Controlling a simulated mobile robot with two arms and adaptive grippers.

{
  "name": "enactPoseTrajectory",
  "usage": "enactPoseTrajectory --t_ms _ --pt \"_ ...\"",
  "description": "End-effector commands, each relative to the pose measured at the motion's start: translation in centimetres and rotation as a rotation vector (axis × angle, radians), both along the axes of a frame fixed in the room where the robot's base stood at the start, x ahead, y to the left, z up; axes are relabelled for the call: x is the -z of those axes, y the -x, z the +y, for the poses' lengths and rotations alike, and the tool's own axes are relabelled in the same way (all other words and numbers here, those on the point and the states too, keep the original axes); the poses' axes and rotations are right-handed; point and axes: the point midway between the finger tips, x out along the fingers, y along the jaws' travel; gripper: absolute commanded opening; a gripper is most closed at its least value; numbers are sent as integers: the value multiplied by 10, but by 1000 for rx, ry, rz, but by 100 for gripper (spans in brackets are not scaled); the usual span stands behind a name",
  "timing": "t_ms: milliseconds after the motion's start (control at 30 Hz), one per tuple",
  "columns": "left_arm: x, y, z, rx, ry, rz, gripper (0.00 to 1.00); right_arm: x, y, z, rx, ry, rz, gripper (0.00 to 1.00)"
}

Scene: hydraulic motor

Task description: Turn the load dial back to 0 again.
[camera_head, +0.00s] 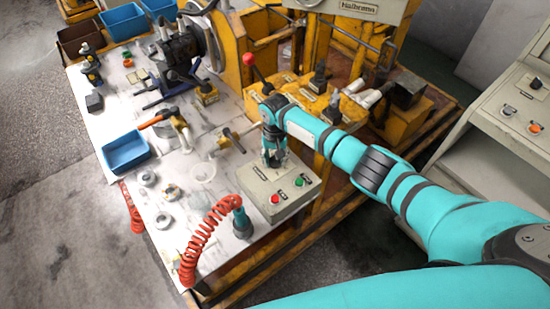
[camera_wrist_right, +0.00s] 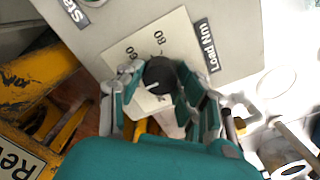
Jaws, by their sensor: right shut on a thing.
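The load dial is a black round knob (camera_wrist_right: 160,75) with a white pointer line, on a pale scale plate (camera_wrist_right: 172,35) on the grey control box (camera_head: 285,192). The numbers 80 and 60 show on the plate; the rest of the scale is hidden by my fingers. The pointer line points to the lower left in the wrist view, and I cannot read its value. My right gripper (camera_head: 272,158) reaches down onto the box from above. In the wrist view its fingers (camera_wrist_right: 157,85) are shut on the knob, one on each side. My left gripper is not in view.
The box has a red button (camera_head: 275,199) and a green button (camera_head: 299,181) at its front. A coiled red hose (camera_head: 203,232) stands left of it. A blue bin (camera_head: 126,152) and several metal parts lie on the white table. Yellow machinery (camera_head: 340,115) stands behind the box.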

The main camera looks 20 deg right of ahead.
Motion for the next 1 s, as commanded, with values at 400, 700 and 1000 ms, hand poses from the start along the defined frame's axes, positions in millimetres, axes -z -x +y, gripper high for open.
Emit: enactPoseTrajectory --t_ms 400,700,1000 --pt "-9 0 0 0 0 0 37 -1 0 1 -250 -2 0 3" --pt "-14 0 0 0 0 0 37 -1 0 1 -534 -3 -1 3" --pt "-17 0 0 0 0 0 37 -1 0 1 -820 -2 -1 3"
